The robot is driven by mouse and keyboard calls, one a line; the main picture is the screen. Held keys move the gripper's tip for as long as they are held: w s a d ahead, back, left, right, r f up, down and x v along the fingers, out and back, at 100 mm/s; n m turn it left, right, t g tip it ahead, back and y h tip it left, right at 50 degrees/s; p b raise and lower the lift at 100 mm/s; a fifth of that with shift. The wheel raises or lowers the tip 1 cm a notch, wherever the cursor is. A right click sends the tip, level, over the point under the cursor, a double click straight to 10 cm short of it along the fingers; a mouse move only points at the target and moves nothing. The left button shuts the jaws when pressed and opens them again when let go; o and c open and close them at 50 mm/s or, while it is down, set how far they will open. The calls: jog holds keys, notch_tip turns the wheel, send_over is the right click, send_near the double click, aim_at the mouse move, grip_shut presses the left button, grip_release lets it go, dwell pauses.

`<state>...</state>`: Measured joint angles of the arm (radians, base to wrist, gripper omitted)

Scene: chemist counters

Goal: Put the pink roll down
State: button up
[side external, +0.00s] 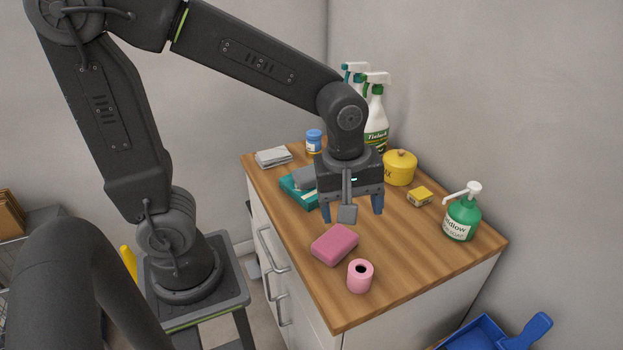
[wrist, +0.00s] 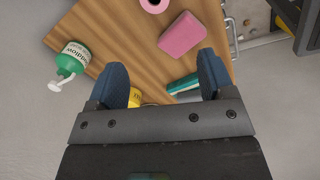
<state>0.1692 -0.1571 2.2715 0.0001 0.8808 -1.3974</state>
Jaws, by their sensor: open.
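The pink roll (side external: 360,276) stands upright on the wooden counter near its front corner, its dark core hole facing up. In the wrist view the roll (wrist: 154,5) shows at the top edge, partly cut off. My gripper (side external: 352,215) is above the counter, behind the roll and apart from it. Its blue fingers are spread wide, and nothing shows between them in the wrist view (wrist: 165,85) except counter and things farther below.
A pink sponge-like block (side external: 335,244) lies beside the roll. A teal box (side external: 300,188), yellow tin (side external: 400,167), small yellow box (side external: 420,197), green soap bottle (side external: 462,218) and spray bottles (side external: 376,115) stand around my gripper. The counter (side external: 420,265) right of the roll is clear.

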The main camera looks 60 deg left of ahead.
jog(key=s+a+r+m+t, duration=0.4)
jog(key=s+a+r+m, duration=0.1)
jog(key=m, duration=0.9)
jog(key=shift+s+r, duration=0.65)
jog(key=shift+s, duration=0.65)
jog(key=shift+d, duration=0.1)
